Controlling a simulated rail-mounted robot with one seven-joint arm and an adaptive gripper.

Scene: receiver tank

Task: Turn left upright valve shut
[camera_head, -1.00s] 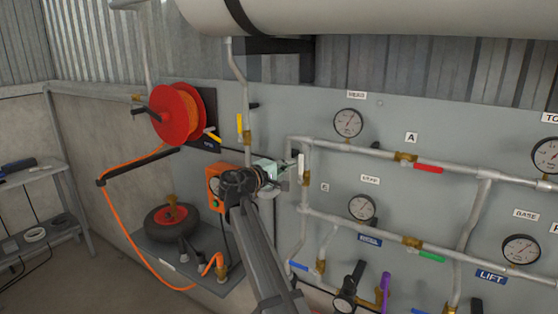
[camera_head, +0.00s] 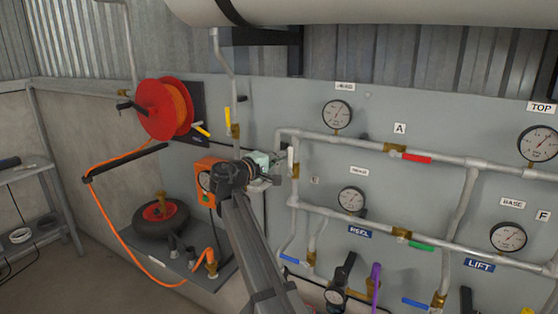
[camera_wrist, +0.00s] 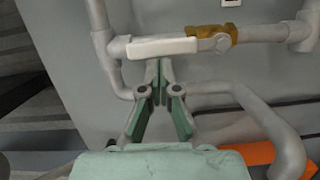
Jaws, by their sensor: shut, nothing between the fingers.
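The valve with the white lever (camera_head: 291,160) sits on the upright pipe at the left end of the pipework. In the wrist view its white lever (camera_wrist: 162,48) lies along the pipe, with the brass body (camera_wrist: 222,35) to its right. My gripper (camera_wrist: 158,68) is shut and empty. Its fingertips are just below the lever in the wrist view; I cannot tell whether they touch it. In the head view my gripper (camera_head: 279,165) is just left of the lever and partly hides the pipe behind.
A yellow-levered valve (camera_head: 228,121) is on another upright pipe further left. An orange box (camera_head: 207,181) is beside my wrist, and a red hose reel (camera_head: 163,108) is behind to the left. A red-levered valve (camera_head: 416,158) and gauges (camera_head: 337,114) are to the right.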

